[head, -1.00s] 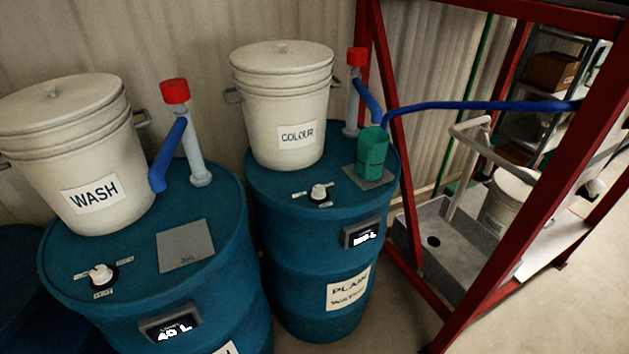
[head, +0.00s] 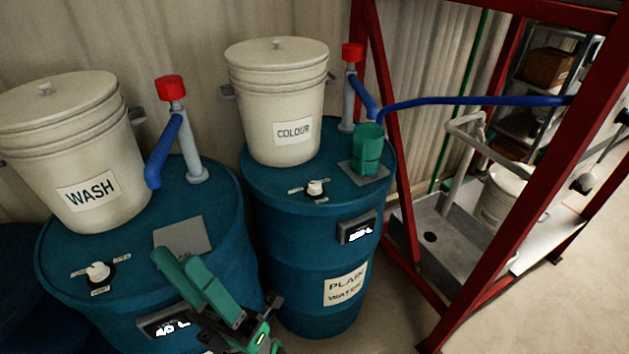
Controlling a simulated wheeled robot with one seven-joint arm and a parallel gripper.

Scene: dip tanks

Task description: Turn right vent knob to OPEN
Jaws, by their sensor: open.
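The right vent knob (head: 315,188) is a small white knob on a black base, on top of the right blue drum (head: 262,195). Small labels sit around it, too small to read. A similar left vent knob (head: 98,271) is on the left blue drum (head: 222,222). My gripper (head: 178,262), with green fingers, is open and empty. It shows in front of the left drum's grey plate and display, to the left of and lower in the picture than the right knob, and apart from it.
A COLOUR bucket (head: 278,105) stands behind the right knob. A green cup (head: 368,152) and a red-topped pump (head: 348,95) are to its right. A WASH bucket (head: 78,150) and another pump (head: 186,135) stand on the left drum. A red frame (head: 520,170) rises at right.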

